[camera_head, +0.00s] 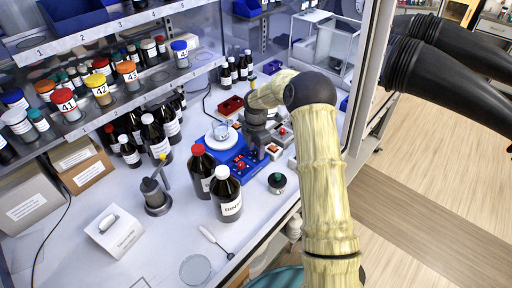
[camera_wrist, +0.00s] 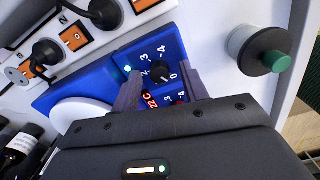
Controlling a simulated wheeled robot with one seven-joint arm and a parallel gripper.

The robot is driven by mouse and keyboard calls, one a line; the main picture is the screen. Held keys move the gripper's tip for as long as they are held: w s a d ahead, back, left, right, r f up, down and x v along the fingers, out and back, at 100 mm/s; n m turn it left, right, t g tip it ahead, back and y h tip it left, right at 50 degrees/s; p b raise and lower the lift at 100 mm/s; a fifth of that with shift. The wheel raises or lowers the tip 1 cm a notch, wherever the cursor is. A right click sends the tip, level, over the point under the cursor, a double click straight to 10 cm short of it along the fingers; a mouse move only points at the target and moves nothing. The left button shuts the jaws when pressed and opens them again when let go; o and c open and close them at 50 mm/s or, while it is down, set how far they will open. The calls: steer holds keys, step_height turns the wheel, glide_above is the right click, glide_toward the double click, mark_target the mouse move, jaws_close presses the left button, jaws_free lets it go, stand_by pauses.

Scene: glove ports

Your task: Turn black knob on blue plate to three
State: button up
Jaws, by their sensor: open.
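The blue plate (camera_wrist: 92,82) carries a black knob (camera_wrist: 160,73) with white scale numbers around it, among them 0, 3 and 4. I cannot tell which number the knob points at. My gripper (camera_wrist: 164,76) is open, with one finger on either side of the knob. I cannot tell whether the fingers touch it. In the head view the blue plate (camera_head: 232,158) lies on the bench below my gripper (camera_head: 262,148), and I cannot make out the black knob there.
A lower scale with red parts (camera_wrist: 152,98) sits partly behind my gripper. A green-topped button (camera_wrist: 277,61) stands to the right. Orange switches (camera_wrist: 74,39) with black plugs are at upper left. Dark bottles (camera_head: 226,194) stand left of my arm.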

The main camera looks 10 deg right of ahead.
steer(key=shift+f, duration=0.2)
jaws_close()
